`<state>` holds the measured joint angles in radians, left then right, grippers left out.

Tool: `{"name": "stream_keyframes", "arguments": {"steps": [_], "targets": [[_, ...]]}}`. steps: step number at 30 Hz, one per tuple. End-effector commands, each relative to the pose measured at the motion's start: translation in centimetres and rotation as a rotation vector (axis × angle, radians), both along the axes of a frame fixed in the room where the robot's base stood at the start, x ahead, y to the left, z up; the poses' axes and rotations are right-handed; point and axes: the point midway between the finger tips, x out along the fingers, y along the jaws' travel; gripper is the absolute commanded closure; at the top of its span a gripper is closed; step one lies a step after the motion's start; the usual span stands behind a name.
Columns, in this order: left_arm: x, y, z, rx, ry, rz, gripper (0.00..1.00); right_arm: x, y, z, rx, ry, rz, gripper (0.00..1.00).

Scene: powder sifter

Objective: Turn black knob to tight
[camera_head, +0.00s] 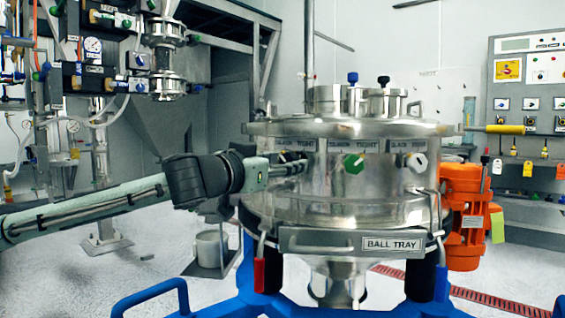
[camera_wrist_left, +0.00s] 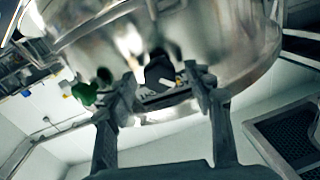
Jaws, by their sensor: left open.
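The steel sifter drum (camera_head: 335,195) carries dial plates marked SLACK and TIGHT. A green knob (camera_head: 354,163) sits at its middle front and a white knob (camera_head: 418,162) to the right. My left gripper (camera_head: 300,168) reaches in from the left to the drum's left dial and largely hides the knob there. In the left wrist view, my left gripper (camera_wrist_left: 163,80) is open, with its fingertips on either side of the black knob (camera_wrist_left: 160,68), which has a white mark. Contact cannot be told. The green knob (camera_wrist_left: 88,92) shows left of the fingers. My right gripper is out of view.
Below the dials is a BALL TRAY drawer (camera_head: 335,243) on a blue frame (camera_head: 205,308). An orange motor (camera_head: 463,215) stands at the drum's right. Small blue (camera_head: 352,77) and black (camera_head: 384,81) knobs top the lid. A control panel (camera_head: 528,100) is at right.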

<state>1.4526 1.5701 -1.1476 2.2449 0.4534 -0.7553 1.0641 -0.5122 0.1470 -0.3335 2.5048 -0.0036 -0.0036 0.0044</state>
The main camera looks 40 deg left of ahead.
Motion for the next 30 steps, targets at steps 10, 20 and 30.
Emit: {"name": "stream_keyframes", "arguments": {"steps": [10,20,30], "targets": [[0.0,0.0,0.0,0.000,0.000,0.000,0.77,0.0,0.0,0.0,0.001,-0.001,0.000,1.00],[0.0,0.0,0.0,0.007,0.000,-0.001,0.97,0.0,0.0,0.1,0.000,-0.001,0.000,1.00],[0.0,0.0,0.0,0.145,0.007,-0.001,0.97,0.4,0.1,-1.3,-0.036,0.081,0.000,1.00]]}}
